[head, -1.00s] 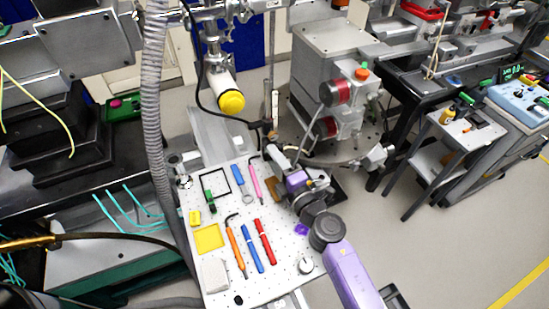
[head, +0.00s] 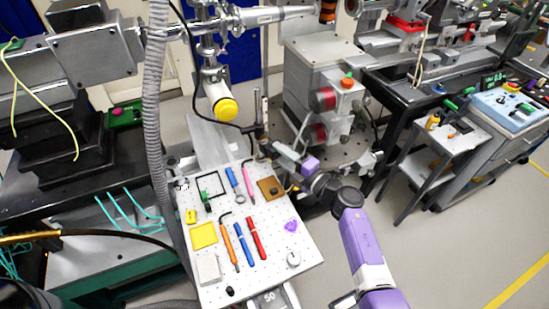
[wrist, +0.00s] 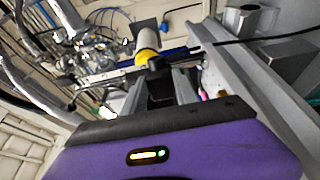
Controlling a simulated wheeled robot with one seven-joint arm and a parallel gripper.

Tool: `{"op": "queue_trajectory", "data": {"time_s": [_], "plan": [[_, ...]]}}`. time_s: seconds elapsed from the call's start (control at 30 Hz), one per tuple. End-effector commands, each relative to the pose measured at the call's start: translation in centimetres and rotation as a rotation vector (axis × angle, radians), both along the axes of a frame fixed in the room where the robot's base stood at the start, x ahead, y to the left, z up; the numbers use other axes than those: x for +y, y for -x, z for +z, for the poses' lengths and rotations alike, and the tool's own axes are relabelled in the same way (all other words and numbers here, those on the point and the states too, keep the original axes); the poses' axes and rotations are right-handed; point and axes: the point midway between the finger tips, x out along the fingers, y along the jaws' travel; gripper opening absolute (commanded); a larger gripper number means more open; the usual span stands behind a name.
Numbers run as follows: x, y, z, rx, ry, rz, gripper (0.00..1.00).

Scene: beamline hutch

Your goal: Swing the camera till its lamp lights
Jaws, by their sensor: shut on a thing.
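A white cylinder with a yellow end cap (head: 224,108) hangs from the overhead hardware, and it also shows in the wrist view (wrist: 147,40). It may be the camera, but I cannot be sure. My gripper (head: 270,147) is just right of and below it, at a small black part (head: 258,131) by an upright post. In the wrist view my gripper's fingers (wrist: 161,92) are closed on this black part (wrist: 157,63), in front of the cylinder. The black part's link to the cylinder is unclear. I see no lit lamp on either.
A white perforated board (head: 270,268) with several tools, a yellow tray (head: 203,235) and a brown pad (head: 271,188) lies below my arm. A grey machine with red knobs (head: 324,98) stands close on the right. A ribbed hose (head: 153,110) and black cable hang left.

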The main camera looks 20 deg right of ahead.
Motion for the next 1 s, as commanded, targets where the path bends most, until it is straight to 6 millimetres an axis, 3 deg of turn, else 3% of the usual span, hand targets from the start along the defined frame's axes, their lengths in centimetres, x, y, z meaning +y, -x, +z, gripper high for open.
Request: {"op": "queue_trajectory", "data": {"time_s": [0.03, 0.13, 1.0], "plan": [[-1.7, -0.5, 0.2, -0.005, -0.002, 0.014, 0.00], [-2.2, -0.8, 0.2, -0.004, -0.003, 0.096, 0.00], [-3.7, -2.2, 0.4, -0.006, -0.002, 0.109, 0.00]]}}
